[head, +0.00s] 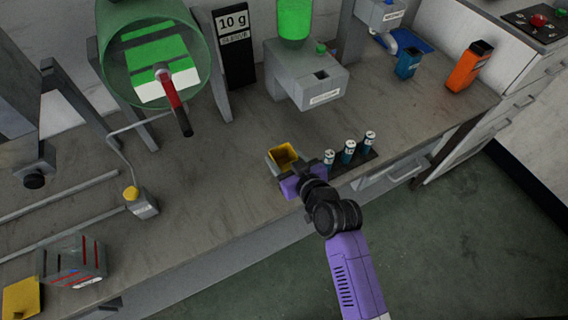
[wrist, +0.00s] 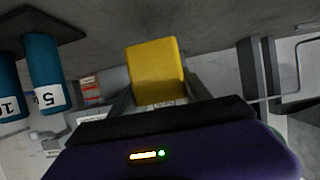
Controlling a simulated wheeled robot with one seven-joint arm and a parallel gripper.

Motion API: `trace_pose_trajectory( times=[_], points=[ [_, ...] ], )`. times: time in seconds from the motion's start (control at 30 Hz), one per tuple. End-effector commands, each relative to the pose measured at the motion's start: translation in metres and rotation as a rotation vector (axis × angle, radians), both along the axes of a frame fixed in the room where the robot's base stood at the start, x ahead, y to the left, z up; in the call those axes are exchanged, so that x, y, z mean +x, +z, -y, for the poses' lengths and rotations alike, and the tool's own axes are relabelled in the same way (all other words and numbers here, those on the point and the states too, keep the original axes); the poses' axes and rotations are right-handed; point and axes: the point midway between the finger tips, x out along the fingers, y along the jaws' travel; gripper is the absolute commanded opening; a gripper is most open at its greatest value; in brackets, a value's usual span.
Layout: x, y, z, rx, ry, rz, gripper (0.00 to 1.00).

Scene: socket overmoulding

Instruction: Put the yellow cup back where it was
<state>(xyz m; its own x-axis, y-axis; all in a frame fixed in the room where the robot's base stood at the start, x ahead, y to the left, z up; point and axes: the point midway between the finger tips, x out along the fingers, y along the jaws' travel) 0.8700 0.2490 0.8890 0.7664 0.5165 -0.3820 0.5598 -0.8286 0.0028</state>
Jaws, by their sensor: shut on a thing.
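The yellow cup (head: 283,154) is at the front part of the workbench in the head view, its open top facing up. It also shows in the wrist view as a yellow block shape (wrist: 155,68) between my two fingers. My gripper (head: 287,170) is shut on the cup, one grey finger at each side. The cup's lower part is hidden in the head view, so I cannot tell whether it touches the bench.
Several teal labelled cylinders (head: 348,152) stand in a dark rack just right of the cup. A grey dispenser (head: 312,88) stands behind. The bench (head: 215,195) is clear left of my gripper.

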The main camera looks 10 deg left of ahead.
Motion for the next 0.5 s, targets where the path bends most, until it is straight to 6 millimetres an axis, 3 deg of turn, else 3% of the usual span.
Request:
trace_pose_trajectory(
  times=[0.2, 0.5],
  points=[
    [0.000, -0.030, 0.000, 0.000, 0.000, -0.005, 0.15],
    [0.000, -0.033, 0.000, 0.000, 0.000, -0.001, 0.15]
  ],
)
